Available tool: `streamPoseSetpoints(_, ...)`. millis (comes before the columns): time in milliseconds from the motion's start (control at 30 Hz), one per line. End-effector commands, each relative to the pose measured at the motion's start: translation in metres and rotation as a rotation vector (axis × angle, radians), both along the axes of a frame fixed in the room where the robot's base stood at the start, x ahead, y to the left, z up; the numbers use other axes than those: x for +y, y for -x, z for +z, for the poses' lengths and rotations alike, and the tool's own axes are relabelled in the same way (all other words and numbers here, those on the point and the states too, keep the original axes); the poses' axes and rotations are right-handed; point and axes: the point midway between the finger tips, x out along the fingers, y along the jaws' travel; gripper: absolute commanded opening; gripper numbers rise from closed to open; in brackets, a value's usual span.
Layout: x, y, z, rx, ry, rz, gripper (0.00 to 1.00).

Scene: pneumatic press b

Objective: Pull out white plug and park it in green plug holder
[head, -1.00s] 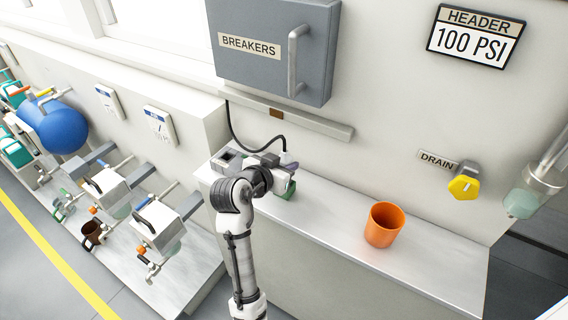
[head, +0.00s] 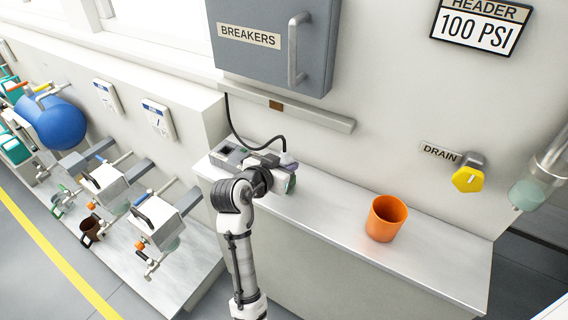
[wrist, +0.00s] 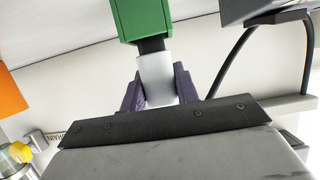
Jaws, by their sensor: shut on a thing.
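The white plug (wrist: 158,80) is between the two purple fingers of my gripper (wrist: 160,92), which is shut on it. In the wrist view its dark end meets a green block (wrist: 140,18), seemingly the green plug holder. I cannot tell how far the dark end goes in. In the head view my gripper (head: 284,176) is over the back of the counter, with a little of the green holder (head: 291,186) showing beside it. The plug is mostly hidden there; a pale cable end (head: 288,160) shows above the fingers.
A black cable (head: 240,138) loops from under the breaker box (head: 275,45) to the plug. A grey unit with a dark opening (head: 228,154) lies left of my gripper. An orange cup (head: 385,218) stands to the right. The counter (head: 335,205) between is clear.

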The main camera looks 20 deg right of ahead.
Motion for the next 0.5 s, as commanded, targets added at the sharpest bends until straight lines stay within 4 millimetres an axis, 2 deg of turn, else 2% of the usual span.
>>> streamPoseSetpoints(400, 0.0000, 0.0001, -0.0116, 0.000, 0.000, 0.000, 0.07)
streamPoseSetpoints(433, 0.0000, 0.0001, -0.0113, 0.000, 0.000, 0.000, 0.32)
streamPoseSetpoints(500, -0.0001, 0.0000, -0.0104, 0.000, 0.000, 0.000, 0.41)
